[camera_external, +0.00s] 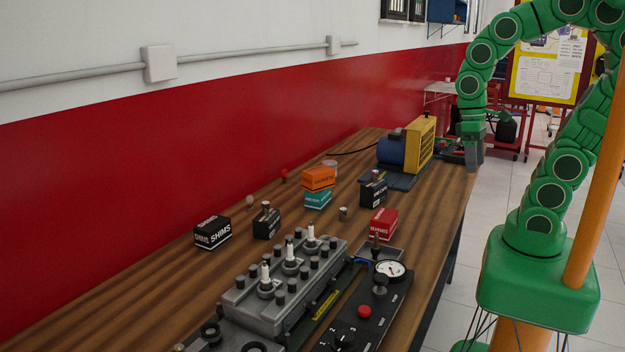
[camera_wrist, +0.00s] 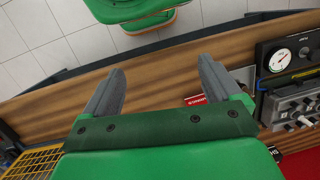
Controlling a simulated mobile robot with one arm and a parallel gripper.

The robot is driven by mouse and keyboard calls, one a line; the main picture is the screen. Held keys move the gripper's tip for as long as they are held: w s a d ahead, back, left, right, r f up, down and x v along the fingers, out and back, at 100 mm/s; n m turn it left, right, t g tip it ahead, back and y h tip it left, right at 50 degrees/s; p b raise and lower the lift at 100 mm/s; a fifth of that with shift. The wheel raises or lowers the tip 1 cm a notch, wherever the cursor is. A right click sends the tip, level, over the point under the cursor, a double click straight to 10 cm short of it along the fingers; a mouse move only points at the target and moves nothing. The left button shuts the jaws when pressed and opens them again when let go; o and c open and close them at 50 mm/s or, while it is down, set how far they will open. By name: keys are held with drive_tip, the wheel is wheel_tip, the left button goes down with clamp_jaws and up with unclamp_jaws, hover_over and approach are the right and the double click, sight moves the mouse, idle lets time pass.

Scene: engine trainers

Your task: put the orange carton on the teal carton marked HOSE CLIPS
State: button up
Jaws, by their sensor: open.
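The orange carton (camera_external: 318,178) rests on top of the teal carton (camera_external: 317,199) near the middle of the table in the external view. The two look roughly aligned, and the teal carton's label is too small to read surely. My gripper (camera_external: 474,160) is well to the right of the stack, by the table's right edge, and apart from both cartons. In the wrist view my gripper (camera_wrist: 161,68) has its two grey fingers spread, with nothing between them but table and floor. Neither the orange nor the teal carton shows in the wrist view.
A blue and yellow machine (camera_external: 407,147) is beside my gripper. A grey engine block (camera_external: 285,280) and gauge panel (camera_external: 375,310) fill the front.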

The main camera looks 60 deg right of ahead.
drive_tip(key=shift+s+d+r+n+h, duration=0.15)
drive_tip(key=shift+s+d+n+h, duration=0.35)
drive_tip(key=shift+s+d, duration=0.75)
